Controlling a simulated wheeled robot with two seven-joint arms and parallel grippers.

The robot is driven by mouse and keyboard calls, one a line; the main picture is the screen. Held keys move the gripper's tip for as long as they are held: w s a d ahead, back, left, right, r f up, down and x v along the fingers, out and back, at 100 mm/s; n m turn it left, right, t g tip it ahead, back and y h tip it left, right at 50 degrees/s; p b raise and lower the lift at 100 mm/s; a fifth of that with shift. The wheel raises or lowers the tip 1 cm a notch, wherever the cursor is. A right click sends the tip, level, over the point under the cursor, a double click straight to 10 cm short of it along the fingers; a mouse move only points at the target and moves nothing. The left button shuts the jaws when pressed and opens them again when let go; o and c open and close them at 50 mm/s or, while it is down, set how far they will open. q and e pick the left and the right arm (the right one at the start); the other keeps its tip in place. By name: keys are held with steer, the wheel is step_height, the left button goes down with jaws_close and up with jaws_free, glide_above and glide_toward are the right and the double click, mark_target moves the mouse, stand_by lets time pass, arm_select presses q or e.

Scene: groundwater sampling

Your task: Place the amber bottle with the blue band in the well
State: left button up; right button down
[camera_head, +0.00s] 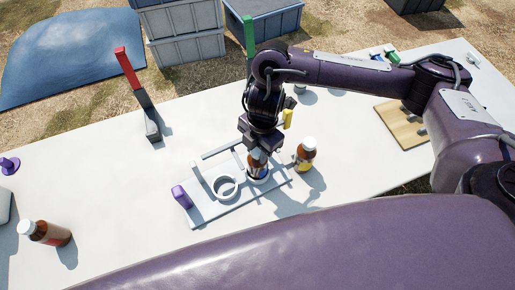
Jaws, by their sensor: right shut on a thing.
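The amber bottle with the blue band (256,167) is upright under my right gripper (261,150), which is shut on it. Its lower part is at the right ring-shaped well of the grey rack (207,212); whether it rests on the bottom I cannot tell. The left ring well (225,187) is empty. My gripper hides the bottle's top. An amber bottle with a yellow band (305,154) stands just right of the rack. Another amber bottle with a reddish band (45,233) is at the far left. My left gripper is not in view.
A purple block (181,197) is at the rack's left end. A red-topped grey stand (138,94) is behind on the white table (110,160). A wooden board (400,125) lies at right. The table's left-middle is clear.

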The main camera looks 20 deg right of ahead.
steer(key=c, duration=1.5)
jaws_free()
steer(key=shift+f, duration=0.15)
steer(key=o, duration=0.5)
steer(key=shift+w+r, duration=0.1)
steer(key=shift+r, duration=0.55)
steer(key=r, duration=0.3)
steer(key=d+r+p, duration=0.1)
steer(key=r, duration=0.3)
steer(key=r+p, duration=0.1)
steer(key=r, duration=0.3)
steer(key=shift+w+d, duration=0.15)
steer(key=shift+w, duration=0.05)
